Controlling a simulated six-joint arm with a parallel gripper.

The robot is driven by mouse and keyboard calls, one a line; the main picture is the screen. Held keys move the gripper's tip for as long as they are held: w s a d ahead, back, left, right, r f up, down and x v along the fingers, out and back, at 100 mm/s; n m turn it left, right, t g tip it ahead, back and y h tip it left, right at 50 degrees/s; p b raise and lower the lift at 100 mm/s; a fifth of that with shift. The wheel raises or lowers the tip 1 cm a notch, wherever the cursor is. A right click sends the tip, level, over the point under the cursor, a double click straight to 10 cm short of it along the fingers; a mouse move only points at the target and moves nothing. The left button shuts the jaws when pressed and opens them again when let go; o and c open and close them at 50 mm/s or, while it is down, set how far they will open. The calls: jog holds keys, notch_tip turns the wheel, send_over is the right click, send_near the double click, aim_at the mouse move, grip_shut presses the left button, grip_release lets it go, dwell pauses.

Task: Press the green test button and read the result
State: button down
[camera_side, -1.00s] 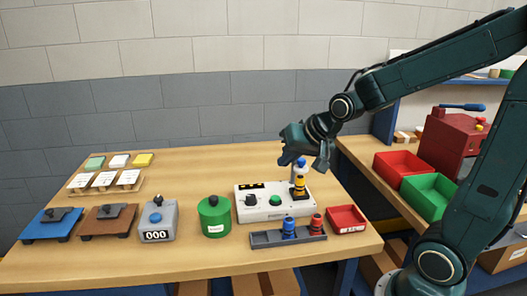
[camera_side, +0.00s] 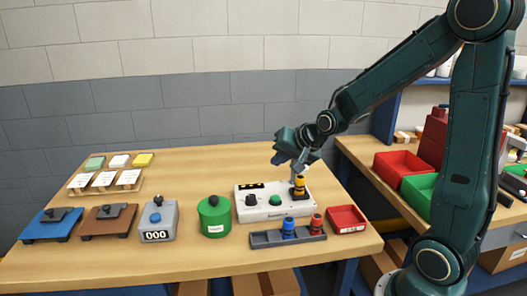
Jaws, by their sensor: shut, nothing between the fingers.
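The white tester box (camera_side: 262,213) stands on the wooden table. Its green button (camera_side: 275,200) sits on top at the middle, with a dark knob (camera_side: 250,200) to the left of it. A yellow and black piece (camera_side: 299,187) stands upright at the right end of the box. A black and yellow striped strip (camera_side: 251,185) lies along the back of the box top; I cannot read a result there. My gripper (camera_side: 283,160) is shut and empty, above the back of the box, higher than the green button and apart from it.
A grey rack (camera_side: 262,240) with a blue piece (camera_side: 289,227) and a red piece (camera_side: 316,224) lies in front of the box. A red tray (camera_side: 347,219) is to the right. A green canister (camera_side: 214,216) and a grey counter (camera_side: 157,220) showing 000 stand left.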

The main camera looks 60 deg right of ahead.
aim_at(278, 200)
jog(key=shift+f, duration=0.1)
jog(key=shift+f, duration=4.3)
jog(key=shift+f, duration=0.9)
jog(key=shift+r, duration=0.85)
jog(key=shift+r, duration=0.1)
jog(key=shift+r, duration=2.45)
